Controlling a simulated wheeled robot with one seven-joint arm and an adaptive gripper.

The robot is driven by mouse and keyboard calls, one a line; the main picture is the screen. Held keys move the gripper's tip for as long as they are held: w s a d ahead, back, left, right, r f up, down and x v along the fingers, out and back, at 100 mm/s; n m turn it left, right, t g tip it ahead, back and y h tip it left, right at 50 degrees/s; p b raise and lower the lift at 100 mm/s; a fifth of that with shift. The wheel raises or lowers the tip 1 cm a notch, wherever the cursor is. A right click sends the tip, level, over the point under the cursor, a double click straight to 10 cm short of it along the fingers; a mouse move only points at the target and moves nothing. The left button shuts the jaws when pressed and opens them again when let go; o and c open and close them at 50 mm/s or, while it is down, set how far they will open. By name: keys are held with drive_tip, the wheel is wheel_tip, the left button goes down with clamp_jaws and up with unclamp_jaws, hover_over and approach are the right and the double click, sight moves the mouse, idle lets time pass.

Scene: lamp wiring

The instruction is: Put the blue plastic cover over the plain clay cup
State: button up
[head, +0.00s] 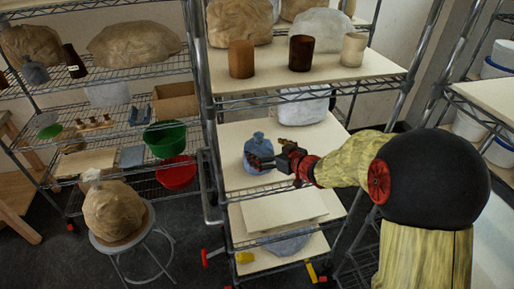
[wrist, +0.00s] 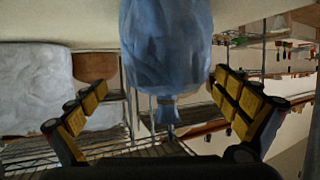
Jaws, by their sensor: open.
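The blue plastic cover (head: 257,153), a bag-like shape with a narrow knotted top, stands on the middle shelf of the centre rack. In the wrist view the cover (wrist: 167,45) appears upside down, with its narrow end low. My gripper (head: 271,153) is open just right of the cover. In the wrist view its two yellow-padded fingers (wrist: 158,83) spread to either side of the cover; I cannot tell whether they touch it. Three cups stand on the shelf above: an orange-brown cup (head: 242,59), a dark brown cup (head: 301,53) and a cream cup (head: 354,49). Which is plain clay is unclear.
Wrapped lumps stand behind the cups. A pale wrapped lump (head: 304,106) sits behind the cover, and it also shows in the wrist view (wrist: 35,88). The upper shelf (head: 270,79) overhangs the cover, and a rack post (head: 208,150) stands to its left.

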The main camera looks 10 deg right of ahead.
drive_tip(key=x, duration=0.3)
drive_tip(key=a+b+x, duration=0.1)
drive_tip(key=x, duration=0.2)
drive_tip(key=shift+s, duration=0.1)
drive_tip(key=shift+w+a+f, duration=0.1)
drive_tip(key=shift+w+f, duration=0.05)
drive_tip(key=shift+w, duration=0.35)
drive_tip(key=shift+c, duration=0.3)
drive_tip(key=c, duration=1.1)
drive_tip(key=shift+c, duration=0.7)
